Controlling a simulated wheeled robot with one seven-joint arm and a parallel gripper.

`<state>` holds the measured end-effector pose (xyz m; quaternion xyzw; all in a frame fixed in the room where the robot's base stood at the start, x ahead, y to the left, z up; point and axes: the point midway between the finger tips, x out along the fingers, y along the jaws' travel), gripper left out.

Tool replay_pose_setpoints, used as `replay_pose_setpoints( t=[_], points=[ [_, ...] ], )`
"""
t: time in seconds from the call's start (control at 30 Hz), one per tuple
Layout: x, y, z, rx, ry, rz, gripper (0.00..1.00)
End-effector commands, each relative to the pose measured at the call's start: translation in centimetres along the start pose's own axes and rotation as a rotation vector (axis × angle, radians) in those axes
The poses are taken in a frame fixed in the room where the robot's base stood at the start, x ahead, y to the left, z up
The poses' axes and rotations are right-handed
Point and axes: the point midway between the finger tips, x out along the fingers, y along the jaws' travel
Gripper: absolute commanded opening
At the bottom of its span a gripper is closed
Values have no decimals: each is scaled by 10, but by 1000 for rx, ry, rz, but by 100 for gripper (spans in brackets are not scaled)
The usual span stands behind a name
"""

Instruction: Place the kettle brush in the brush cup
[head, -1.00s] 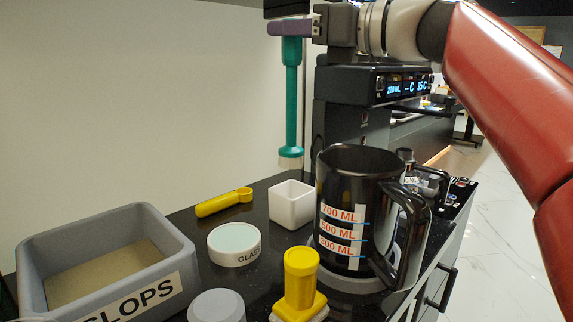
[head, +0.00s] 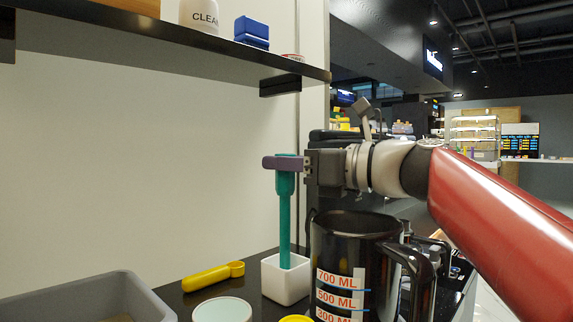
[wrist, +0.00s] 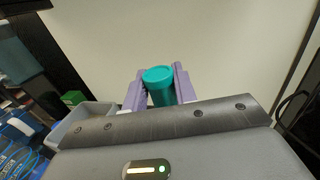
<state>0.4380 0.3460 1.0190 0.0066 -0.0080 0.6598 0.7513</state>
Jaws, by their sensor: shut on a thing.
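The kettle brush (head: 285,222) is teal with a long upright handle. My gripper (head: 284,163) is shut on its top end, and the same grip shows in the wrist view (wrist: 159,88), with the purple fingers on both sides of the teal end. The brush cup (head: 285,282) is a small white square cup on the dark counter. The brush's lower end is inside the cup's opening and hidden by its front wall. I cannot tell whether it touches the bottom.
A black measuring jug (head: 345,262) stands close to the right of the cup. A yellow scoop (head: 212,277) lies to the left, with a round white-rimmed dish (head: 222,311) in front. A grey bin (head: 85,297) is at front left. A shelf (head: 190,42) hangs above.

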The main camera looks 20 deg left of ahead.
Motion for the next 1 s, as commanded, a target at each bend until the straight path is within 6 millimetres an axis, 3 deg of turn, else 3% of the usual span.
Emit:
replay_pose_setpoints(
  t=[0.03,0.07,0.2,0.57,1.0],
  points=[
    [0,0,-2,1,0,-1,0],
    [0,0,-2,1,0,-1,30],
    [0,0,-2,1,0,0,48],
    [-2,0,2,-1,0,-1,49],
    [-87,-1,2,1,0,-4,49]
  ],
)
